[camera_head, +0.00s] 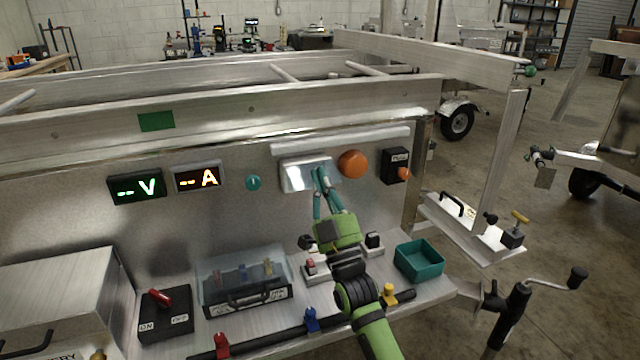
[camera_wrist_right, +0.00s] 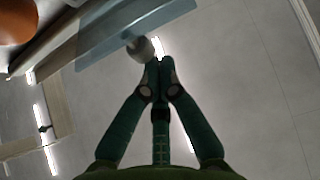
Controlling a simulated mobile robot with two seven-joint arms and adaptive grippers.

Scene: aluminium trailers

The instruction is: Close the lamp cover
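The lamp cover (camera_head: 297,175) is a pale, shiny panel on the metal wall, below a long light bar and left of an orange dome. In the right wrist view it shows as a translucent bluish sheet (camera_wrist_right: 105,38) with a small rounded knob (camera_wrist_right: 139,48) at its edge. It seems to stand out from the wall at a tilt; the exact angle is hard to tell. My right gripper (camera_head: 320,172) reaches up in front of the cover's right part. Its fingertips (camera_wrist_right: 160,63) meet just beside the knob, with nothing visible between them. My left gripper is out of view.
An orange dome (camera_head: 353,164) and a black switch box (camera_head: 396,165) sit right of the cover. A teal button (camera_head: 253,183) is left of it. On the shelf below are a clear-lidded box (camera_head: 240,281), a teal bin (camera_head: 419,261) and a switch box (camera_head: 165,316).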

